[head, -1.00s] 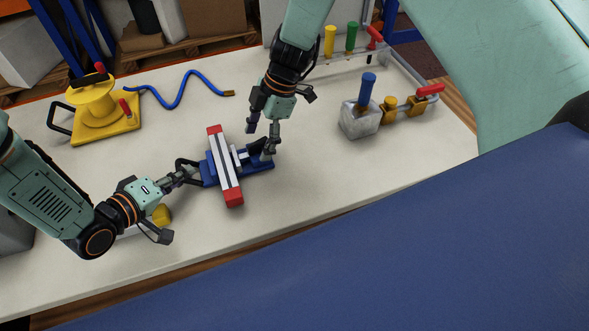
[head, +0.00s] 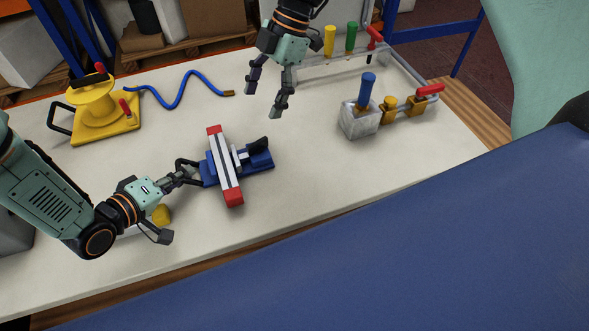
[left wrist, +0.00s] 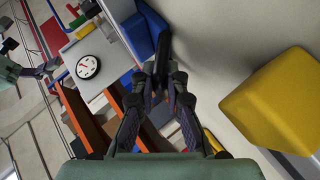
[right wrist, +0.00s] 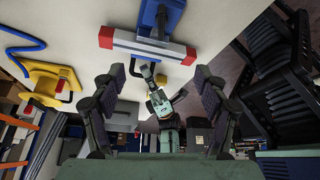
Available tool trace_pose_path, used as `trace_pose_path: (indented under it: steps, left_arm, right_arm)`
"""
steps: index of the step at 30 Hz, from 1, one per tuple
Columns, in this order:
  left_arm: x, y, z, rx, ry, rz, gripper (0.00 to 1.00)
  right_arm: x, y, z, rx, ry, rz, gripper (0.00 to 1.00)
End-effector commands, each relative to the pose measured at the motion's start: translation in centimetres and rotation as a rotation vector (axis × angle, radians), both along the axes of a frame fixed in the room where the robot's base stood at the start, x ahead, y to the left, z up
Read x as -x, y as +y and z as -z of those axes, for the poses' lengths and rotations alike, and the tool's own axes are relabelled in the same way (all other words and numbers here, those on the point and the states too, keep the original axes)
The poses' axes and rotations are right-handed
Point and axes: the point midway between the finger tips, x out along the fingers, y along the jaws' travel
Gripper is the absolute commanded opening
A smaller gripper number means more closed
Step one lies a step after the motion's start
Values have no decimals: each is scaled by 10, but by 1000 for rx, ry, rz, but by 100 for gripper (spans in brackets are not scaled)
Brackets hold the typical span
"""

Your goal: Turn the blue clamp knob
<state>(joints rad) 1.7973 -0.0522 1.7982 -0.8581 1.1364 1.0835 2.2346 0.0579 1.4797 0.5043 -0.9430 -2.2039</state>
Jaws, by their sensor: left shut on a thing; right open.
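The clamp (head: 262,160) is a blue device on the table, with a white bar with red ends (head: 224,167) across it. A dark knob or lever (head: 258,144) stands at its right end. The clamp also shows at the top of the right wrist view (right wrist: 163,13). My left gripper (head: 190,171) is shut on the black handle (left wrist: 163,48) at the clamp's left end. My right gripper (head: 264,100) is open and empty, above and behind the clamp, apart from it.
A grey block with a blue handle (head: 367,90) stands to the right, beside yellow fittings (head: 391,105) and a red lever. A yellow reel (head: 97,105) with a blue hose (head: 176,98) lies at the back left. A yellow piece (head: 161,214) is beside my left gripper. The table front is clear.

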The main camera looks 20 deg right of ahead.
Motion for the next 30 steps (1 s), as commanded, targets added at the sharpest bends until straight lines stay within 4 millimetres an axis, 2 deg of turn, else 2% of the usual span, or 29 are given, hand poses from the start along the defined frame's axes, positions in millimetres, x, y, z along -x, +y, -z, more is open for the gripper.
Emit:
trace_pose_path:
  steps: [6, 15, 21, 30]
  left_arm:
    - [-1, 0, -1, 2, -3, 0, 0]
    - [-1, 0, -1, 2, -3, 0, 0]
    - [-1, 0, -1, 2, -3, 0, 0]
    - [-1, 0, -1, 2, -3, 0, 0]
  right_arm:
    - [8, 32, 3, -90, 13, 89, 74]
    - [18, 66, 8, -186, 33, 233, 74]
    - [23, 82, 12, -231, 45, 340, 74]
    - [30, 95, 21, -269, 60, 514, 74]
